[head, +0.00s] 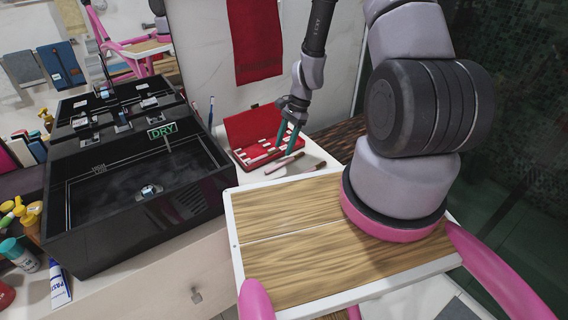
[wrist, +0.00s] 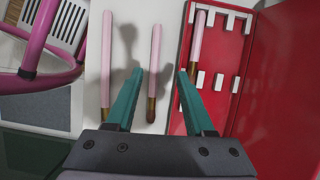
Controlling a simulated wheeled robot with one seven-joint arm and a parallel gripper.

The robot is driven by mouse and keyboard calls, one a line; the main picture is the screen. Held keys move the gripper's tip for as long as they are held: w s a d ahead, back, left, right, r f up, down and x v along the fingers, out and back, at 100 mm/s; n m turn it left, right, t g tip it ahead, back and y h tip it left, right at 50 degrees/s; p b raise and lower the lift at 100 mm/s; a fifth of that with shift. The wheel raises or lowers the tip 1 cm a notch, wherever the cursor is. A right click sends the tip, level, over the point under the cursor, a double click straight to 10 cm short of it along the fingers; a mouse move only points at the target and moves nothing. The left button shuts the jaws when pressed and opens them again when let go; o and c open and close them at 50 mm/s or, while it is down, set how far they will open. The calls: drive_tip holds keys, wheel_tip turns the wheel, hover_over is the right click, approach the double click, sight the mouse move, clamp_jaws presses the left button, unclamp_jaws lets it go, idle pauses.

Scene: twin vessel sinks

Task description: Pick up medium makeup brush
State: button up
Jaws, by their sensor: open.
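Several makeup brushes with pink handles and brown ends show in the wrist view. The left brush (wrist: 106,60) and the middle brush (wrist: 155,65) lie apart on the white counter. The right brush (wrist: 199,40) lies in the open red case (wrist: 262,75). I cannot tell for sure which is the medium one. My gripper (wrist: 157,73) is open, its teal fingers on either side of the middle brush, with nothing held. In the head view my gripper (head: 287,140) hangs low over the counter beside the red case (head: 242,123); a brush (head: 284,163) shows below it.
A black vessel sink (head: 130,190) stands left of the case, with toothbrushes between. Bottles and tubes (head: 20,255) are at the far left. A red towel (head: 255,40) hangs behind. White slots line the red case.

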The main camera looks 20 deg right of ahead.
sight(279, 164)
drive_tip(key=x, duration=0.5)
drive_tip(key=shift+s+f, duration=0.3)
drive_tip(key=shift+s, duration=0.05)
clamp_jaws()
